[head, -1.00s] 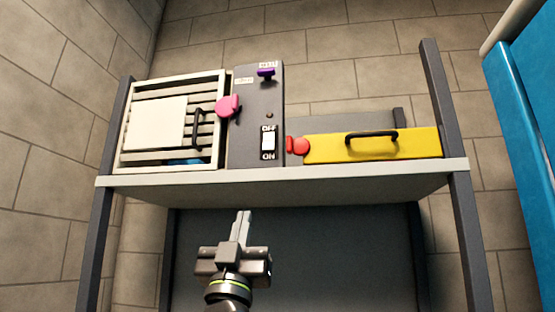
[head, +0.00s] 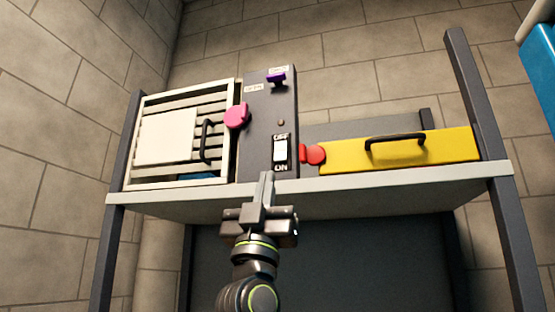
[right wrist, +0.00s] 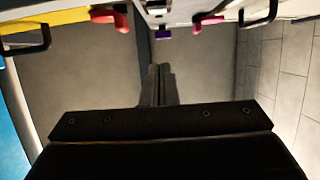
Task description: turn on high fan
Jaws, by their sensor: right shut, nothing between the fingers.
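The fan control panel is a dark grey upright box (head: 256,125) on the shelf. It carries a white rocker switch (head: 281,150) with OFF printed above and ON below; I cannot tell which way it is tipped. A purple knob (head: 276,79) sits near the top of the panel, and a pink knob (head: 237,115) at its left edge. My right gripper (head: 267,177) is shut and empty, its fingertips in front of the panel's lower part, below and slightly left of the switch. In the right wrist view its fingers (right wrist: 160,72) point toward the purple knob (right wrist: 163,33). My left gripper is not in view.
A slatted vent frame (head: 228,145) with a white plate and black handle stands left of the panel. A yellow box (head: 430,153) with a black handle and a red knob (head: 315,154) lie right. The shelf's front edge (head: 400,184) runs below them.

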